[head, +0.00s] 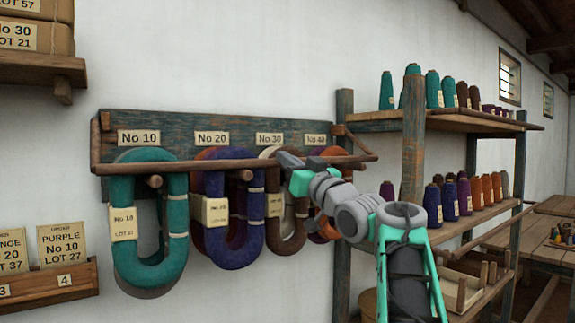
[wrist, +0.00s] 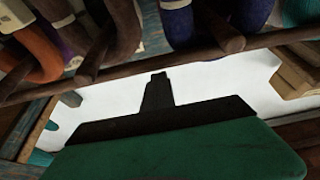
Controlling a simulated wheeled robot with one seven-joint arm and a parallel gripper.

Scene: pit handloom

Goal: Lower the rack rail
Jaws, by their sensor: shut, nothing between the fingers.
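The rack rail (head: 220,165) is a long brown wooden bar. It runs nearly level across the front of the yarn rack (head: 180,123), in front of the hanging hanks, just below the number labels. In the wrist view the rail (wrist: 190,58) crosses the upper part at a slant. My gripper (head: 284,158) is at the rail's right half, by the No 30 label; I cannot tell whether it touches the rail. Its dark fingers (wrist: 157,88) are shut with nothing between them. The gripper and arm hide part of the rail and the rightmost hanks.
Teal (head: 150,220), purple-blue (head: 232,230) and brown hanks (head: 288,225) hang on pegs behind the rail. A shelf unit (head: 411,150) with cones of yarn stands close to the right of the rack. A small card box (head: 50,285) is at lower left.

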